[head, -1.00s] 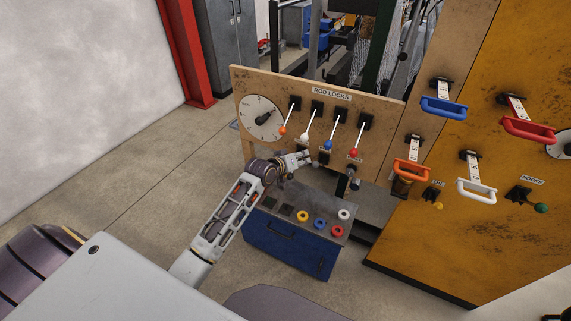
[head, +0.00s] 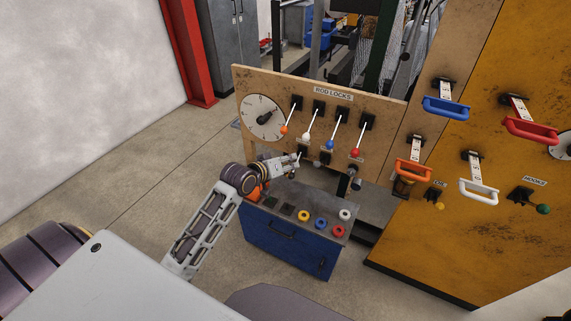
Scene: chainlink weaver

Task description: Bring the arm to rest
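My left arm comes in from the lower left. My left gripper (head: 291,163) is in front of the lower part of the rod locks panel (head: 385,135), below the levers and above the back edge of the blue control box (head: 287,240). Its fingers are small here, and I cannot tell whether they are open or touching anything. A small knob or switch on the panel is close to the fingertips. No object shows clearly in the gripper. An orange patch (head: 265,190) shows beside my wrist, partly hidden. My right gripper is not in view.
Four levers with coloured knobs and a dial (head: 262,118) are on the panel. Several coloured buttons are on the control box. A yellow cabinet (head: 440,235) with blue, red, orange and white handles stands at the right. The floor at the left (head: 130,180) is clear.

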